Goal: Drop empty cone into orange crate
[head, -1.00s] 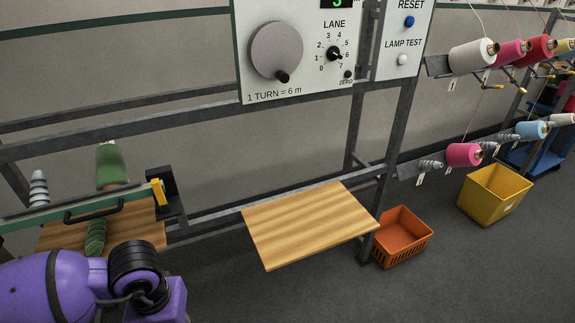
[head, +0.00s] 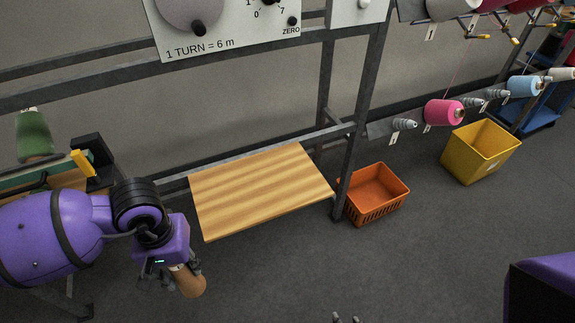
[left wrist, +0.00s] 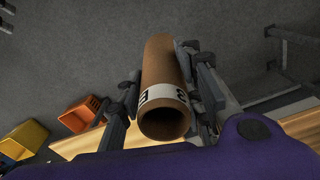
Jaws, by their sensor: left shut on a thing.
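The empty cone (head: 190,284) is a bare brown cardboard tube. In the left wrist view the cone (left wrist: 163,62) has a white band with dark marks, and its open end faces the camera. My left gripper (head: 186,276) is shut around it, one finger on each side, in the air left of and below the wooden shelf. The orange crate (head: 377,194) stands on the floor to the right of that shelf. It also shows in the left wrist view (left wrist: 80,115), at the left. My right gripper (head: 345,319) shows only two fingertips, apart, at the bottom edge.
The wooden shelf (head: 262,188) and a grey frame post (head: 362,110) lie between the held cone and the crate. A yellow bin (head: 481,151) stands beyond the crate. A green cone (head: 34,135) stands at left. The floor in front is clear.

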